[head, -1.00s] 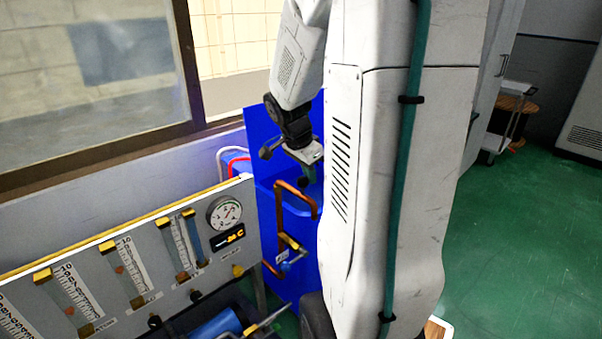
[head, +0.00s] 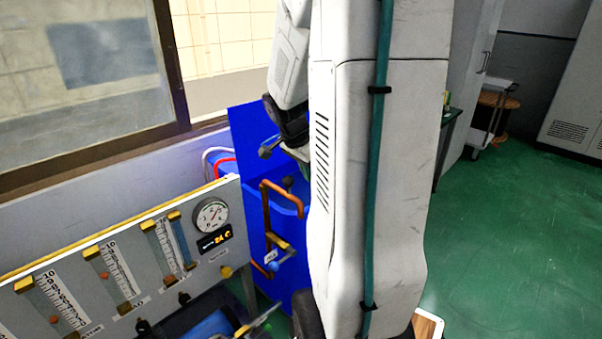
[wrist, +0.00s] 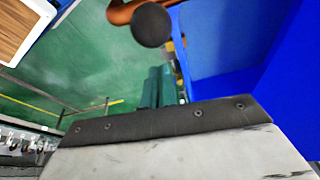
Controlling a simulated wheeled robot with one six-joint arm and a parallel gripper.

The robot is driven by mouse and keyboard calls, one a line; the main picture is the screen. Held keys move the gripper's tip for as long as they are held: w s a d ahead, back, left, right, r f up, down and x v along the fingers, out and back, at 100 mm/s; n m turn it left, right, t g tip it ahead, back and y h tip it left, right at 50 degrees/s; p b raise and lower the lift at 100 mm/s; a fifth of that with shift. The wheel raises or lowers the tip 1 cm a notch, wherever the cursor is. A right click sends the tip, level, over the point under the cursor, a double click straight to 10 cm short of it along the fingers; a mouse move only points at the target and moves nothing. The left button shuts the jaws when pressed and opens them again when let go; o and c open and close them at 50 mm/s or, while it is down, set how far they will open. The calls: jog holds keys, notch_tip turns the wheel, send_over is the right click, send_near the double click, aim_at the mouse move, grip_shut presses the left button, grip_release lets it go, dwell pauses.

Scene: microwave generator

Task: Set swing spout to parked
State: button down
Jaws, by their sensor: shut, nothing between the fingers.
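The swing spout (head: 265,208) is a bent copper pipe standing in front of the blue panel, with its upper arm reaching to the right. In the wrist view, part of the copper pipe (wrist: 122,13) shows at the top edge, with a round black knob (wrist: 151,25) at it. My gripper's teal fingers (wrist: 160,88) are together and empty, below the knob in that view and apart from it in the picture. In the head view my arm hides most of the gripper, close to the spout's upper right. Whether it touches the spout cannot be told.
A grey flowmeter panel (head: 140,255) with a round gauge (head: 211,215) stands left of the spout. A blue bin-like body (head: 295,245) is behind the spout. A yellow-and-blue valve (head: 279,243) sits below it. Green floor is open at right.

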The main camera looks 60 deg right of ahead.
jog(key=v, duration=1)
jog(key=shift+d, duration=0.15)
jog(key=shift+w, duration=0.1)
jog(key=s+a+n+y, duration=0.1)
jog(key=s+a+n, duration=0.2)
jog(key=a+n, duration=0.4)
jog(key=s+a+n+t+y, duration=0.1)
jog(key=s+a+n, duration=0.3)
jog(key=a, duration=0.9)
jog(key=s+a+n+t+y, duration=0.1)
jog(key=s+a+n, duration=0.2)
jog(key=a+n, duration=0.7)
jog(key=shift+s+a, duration=0.2)
jog(key=shift+a, duration=0.1)
jog(key=shift+d+r, duration=0.1)
